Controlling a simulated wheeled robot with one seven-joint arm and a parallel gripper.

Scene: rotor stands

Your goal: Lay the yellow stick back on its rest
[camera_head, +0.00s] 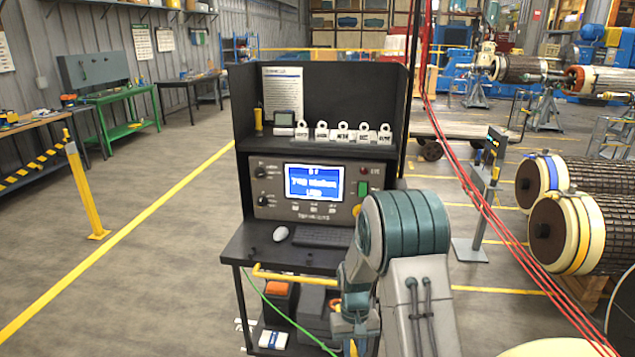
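A thin yellow stick (295,276) runs nearly level across the front of the dark desk, just below its top. Its left end is bent, and its right end passes behind my arm. A green cable (275,308) hangs from near its left end down toward the bottom of the picture. My gripper (352,338) points down in front of the desk, at the lower middle. Its fingers are mostly hidden by my arm, and I cannot tell whether it touches the stick. A rest for the stick cannot be picked out for certain.
The test desk (272,250) carries a lit screen (313,182), keyboard and mouse. A yellow post (84,190) stands on the floor at left. Red cables (485,205) cross the right side, before large rotors (575,233).

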